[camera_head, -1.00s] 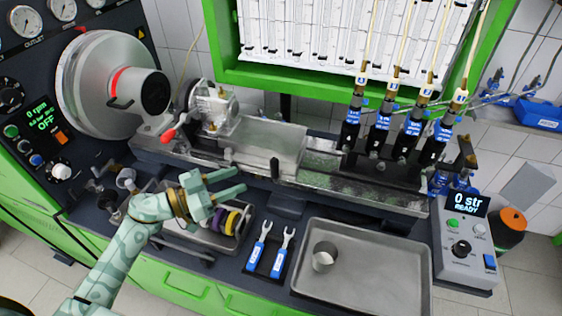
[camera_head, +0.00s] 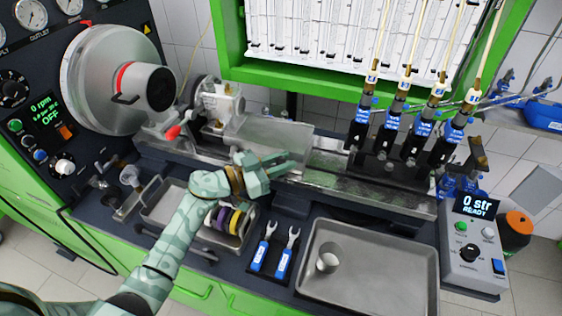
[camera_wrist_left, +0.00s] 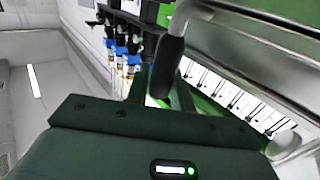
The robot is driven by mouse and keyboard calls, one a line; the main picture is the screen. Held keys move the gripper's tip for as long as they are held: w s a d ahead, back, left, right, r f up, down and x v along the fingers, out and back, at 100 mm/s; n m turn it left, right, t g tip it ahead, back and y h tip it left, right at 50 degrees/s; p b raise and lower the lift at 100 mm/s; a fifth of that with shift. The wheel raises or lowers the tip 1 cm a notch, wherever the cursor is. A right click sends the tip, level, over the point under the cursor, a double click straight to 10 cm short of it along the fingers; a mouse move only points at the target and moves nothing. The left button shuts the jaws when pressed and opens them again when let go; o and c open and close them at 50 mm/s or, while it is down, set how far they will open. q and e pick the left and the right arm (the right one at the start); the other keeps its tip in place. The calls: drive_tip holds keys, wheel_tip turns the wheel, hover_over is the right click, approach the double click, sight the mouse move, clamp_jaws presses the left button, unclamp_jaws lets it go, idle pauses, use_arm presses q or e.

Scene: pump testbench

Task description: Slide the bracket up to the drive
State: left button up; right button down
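The drive, a large grey disc (camera_head: 98,82) with a dark hub (camera_head: 148,86), stands at the left end of the steel bed (camera_head: 345,185). A pale metal unit (camera_head: 222,103) with a red lever (camera_head: 172,132) stands on the bed, right of the drive. It looks like the bracket, but I cannot be sure. My left gripper (camera_head: 285,164) is at the bed's front edge, right of this unit. In the left wrist view a black grip (camera_wrist_left: 168,65) on a bent metal rod shows by the open fingers (camera_wrist_left: 160,98). Contact is unclear. My right gripper is out of view.
Several blue-banded injectors (camera_head: 408,140) hang over the bed's right end. In front lie a tray with coloured rings (camera_head: 165,200), two blue-handled wrenches (camera_head: 273,250) and a grey tray (camera_head: 380,275) with a cup (camera_head: 327,260). A control box (camera_head: 470,255) stands at right.

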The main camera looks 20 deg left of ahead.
use_arm(q)
clamp_jaws()
drive_tip(key=shift+a, duration=0.25)
drive_tip(key=a, duration=0.5)
drive_tip(key=a+p, duration=0.1)
drive_tip(key=a, duration=0.4)
drive_tip(key=shift+w+a, duration=0.2)
drive_tip(key=shift+a, duration=0.2)
drive_tip(key=shift+d, duration=0.1)
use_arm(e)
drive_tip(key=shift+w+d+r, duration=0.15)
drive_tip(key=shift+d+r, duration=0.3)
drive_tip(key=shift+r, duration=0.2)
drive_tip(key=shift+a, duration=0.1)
use_arm(q)
drive_tip(key=o, duration=0.5)
unclamp_jaws()
drive_tip(key=shift+o, duration=0.2)
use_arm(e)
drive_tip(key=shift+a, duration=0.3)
use_arm(q)
drive_tip(key=shift+s, duration=0.15)
